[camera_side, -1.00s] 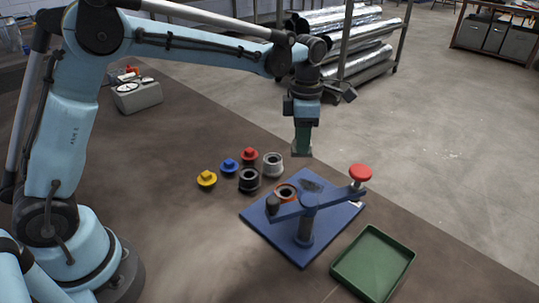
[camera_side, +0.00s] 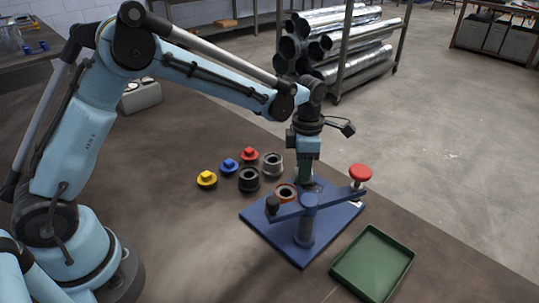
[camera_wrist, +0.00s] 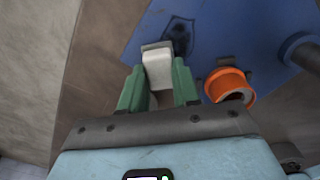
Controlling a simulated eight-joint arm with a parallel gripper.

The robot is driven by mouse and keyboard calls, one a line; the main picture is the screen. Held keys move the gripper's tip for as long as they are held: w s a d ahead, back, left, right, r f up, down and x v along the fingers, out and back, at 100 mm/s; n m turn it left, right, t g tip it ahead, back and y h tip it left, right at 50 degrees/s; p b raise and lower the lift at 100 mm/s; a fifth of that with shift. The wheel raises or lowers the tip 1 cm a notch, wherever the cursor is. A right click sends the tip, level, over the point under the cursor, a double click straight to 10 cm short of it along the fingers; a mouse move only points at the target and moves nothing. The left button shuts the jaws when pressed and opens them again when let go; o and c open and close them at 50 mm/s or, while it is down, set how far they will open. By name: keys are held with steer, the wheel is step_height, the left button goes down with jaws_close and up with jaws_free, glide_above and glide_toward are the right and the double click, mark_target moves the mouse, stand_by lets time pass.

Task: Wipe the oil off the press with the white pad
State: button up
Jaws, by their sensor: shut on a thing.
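The press (camera_side: 270,228) is a blue plate with a post and a swing arm ending in a red knob (camera_side: 360,172). A dark oil patch (camera_wrist: 180,32) lies on the plate in the wrist view, just beyond my fingertips. In the side view my gripper mostly hides it. My gripper (camera_side: 305,174) points down over the plate's far part, behind the press arm. In the wrist view its green fingers (camera_wrist: 157,78) are shut on the white pad (camera_wrist: 157,66), which sticks out towards the oil. I cannot tell whether the pad touches the plate.
An orange ring (camera_wrist: 228,84) sits on the plate, close right of my fingers in the wrist view. Red (camera_side: 249,154), blue (camera_side: 229,166) and yellow (camera_side: 206,179) parts and black and grey rings stand left of the press. A green tray (camera_side: 345,266) lies front right.

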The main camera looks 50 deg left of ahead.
steer(key=shift+d, duration=3.15)
steer(key=shift+a, duration=3.7)
steer(key=shift+r, duration=4.05)
steer(key=shift+f, duration=0.15)
